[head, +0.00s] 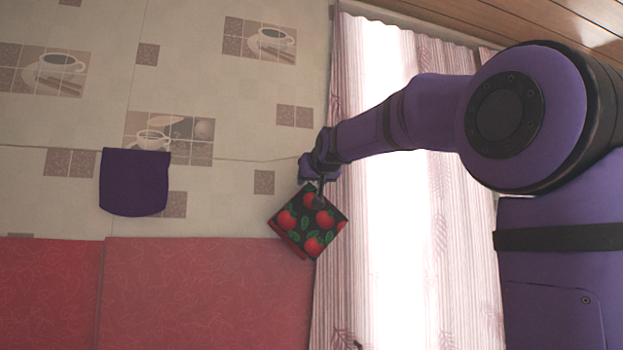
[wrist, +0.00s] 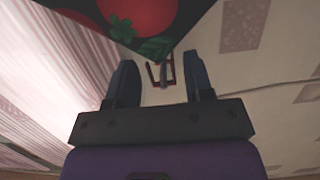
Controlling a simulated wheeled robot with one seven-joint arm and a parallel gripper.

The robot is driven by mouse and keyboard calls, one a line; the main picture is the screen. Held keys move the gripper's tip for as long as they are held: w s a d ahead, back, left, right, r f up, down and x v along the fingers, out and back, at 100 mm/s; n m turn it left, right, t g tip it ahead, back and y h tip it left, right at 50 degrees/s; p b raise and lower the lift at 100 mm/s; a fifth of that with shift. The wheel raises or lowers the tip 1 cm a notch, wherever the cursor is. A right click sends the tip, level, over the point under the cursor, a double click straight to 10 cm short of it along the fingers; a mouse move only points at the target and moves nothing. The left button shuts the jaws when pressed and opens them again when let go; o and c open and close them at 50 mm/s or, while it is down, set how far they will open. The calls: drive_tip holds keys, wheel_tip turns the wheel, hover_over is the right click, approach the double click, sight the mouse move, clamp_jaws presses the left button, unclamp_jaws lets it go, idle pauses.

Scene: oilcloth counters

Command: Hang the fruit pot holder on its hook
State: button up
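The fruit pot holder (head: 324,217), black with red fruits and green leaves, is turned corner-up against the tiled wall near the curtain. It fills the top of the wrist view (wrist: 125,15). My gripper (head: 318,180) is at its top corner. In the wrist view my gripper (wrist: 161,85) has its fingers well apart, touching nothing that I can see. A small dark red loop (wrist: 152,74) shows between the fingers at the pot holder's corner, with a greyish peg-like piece, perhaps the hook, within it. I cannot tell for sure whether the loop is around that piece.
A plain purple pot holder (head: 134,183) hangs on the wall to the left. A red counter or cloth surface (head: 200,295) lies below. A pale striped curtain (head: 360,120) with a bright window is just right of the pot holder.

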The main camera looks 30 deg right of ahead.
drive_tip(key=shift+o, duration=0.6)
drive_tip(key=v, duration=1)
drive_tip(key=shift+s+a, duration=0.2)
drive_tip(key=shift+s, duration=0.15)
drive_tip(key=s+a+f+n+g+y, duration=0.1)
drive_tip(key=s+a+f+g, duration=0.2)
drive_tip(key=s+f, duration=0.5)
drive_tip(key=s+a+f+n+g+y, duration=0.1)
drive_tip(key=s+a+f+g, duration=0.2)
drive_tip(key=s+f, duration=0.6)
drive_tip(key=s+a+f+n+g+y, duration=0.1)
drive_tip(key=s+a+f, duration=0.5)
drive_tip(key=f, duration=1.5)
drive_tip(key=s+g+y, duration=0.1)
drive_tip(key=s+g, duration=0.1)
drive_tip(key=shift+s+a+f+g, duration=0.2)
drive_tip(key=shift+a+g, duration=0.15)
drive_tip(key=shift+g, duration=0.05)
